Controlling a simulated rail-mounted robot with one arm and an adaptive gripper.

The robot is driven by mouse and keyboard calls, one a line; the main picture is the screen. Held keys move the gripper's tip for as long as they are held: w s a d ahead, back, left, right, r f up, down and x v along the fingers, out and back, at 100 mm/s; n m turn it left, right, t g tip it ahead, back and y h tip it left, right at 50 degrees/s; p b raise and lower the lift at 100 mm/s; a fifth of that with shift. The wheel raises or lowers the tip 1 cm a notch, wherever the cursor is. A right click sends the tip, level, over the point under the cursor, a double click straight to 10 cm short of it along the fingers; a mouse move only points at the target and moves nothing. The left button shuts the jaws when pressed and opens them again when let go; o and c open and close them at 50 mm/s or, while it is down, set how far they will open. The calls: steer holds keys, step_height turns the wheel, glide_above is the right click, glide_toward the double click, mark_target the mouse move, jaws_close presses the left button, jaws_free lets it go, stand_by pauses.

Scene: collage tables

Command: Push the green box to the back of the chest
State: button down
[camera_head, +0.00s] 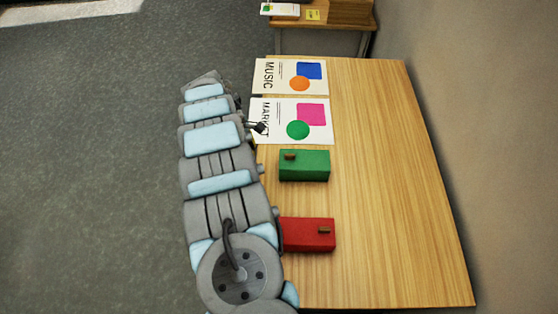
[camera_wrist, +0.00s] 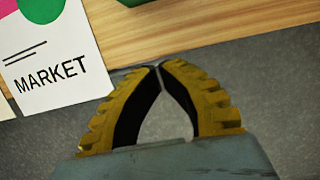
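The green box (camera_head: 304,165) lies on the wooden table (camera_head: 390,190), near its left edge, with a small brown block on its top. A green edge (camera_wrist: 187,3) at the top of the wrist view may be part of it. My gripper (camera_wrist: 158,68) has its yellow-ribbed fingers bowed, with the tips together and nothing between them. In the head view it (camera_head: 260,127) shows as a small dark tip at the table's left edge, by the MARKET sheet, above and left of the green box and apart from it. I see nothing that is clearly a chest, unless it is this table.
The table's right side is clear, with a wall (camera_head: 480,120) beyond. Another table (camera_head: 345,25) stands at the top.

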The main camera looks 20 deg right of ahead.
mark_target(275, 169)
steer(key=shift+s+x, duration=0.15)
steer(key=shift+x, duration=0.65)
steer(key=shift+s+x, duration=0.1)
steer(key=shift+x, duration=2.95)
steer(key=b+x, duration=0.2)
steer(key=shift+d+f, duration=0.15)
steer(key=shift+f, duration=0.25)
steer(key=shift+s+d+r+p, duration=0.2)
steer(key=shift+s+d+p, duration=0.1)
steer(key=shift+d+p, duration=0.2)
steer(key=shift+s+d+r+p, duration=0.25)
steer(key=shift+d+p, duration=0.2)
steer(key=shift+d, duration=0.35)
steer(key=shift+s+d+f, duration=0.1)
steer(key=shift+s+d, duration=0.2)
steer(key=shift+d, duration=0.05)
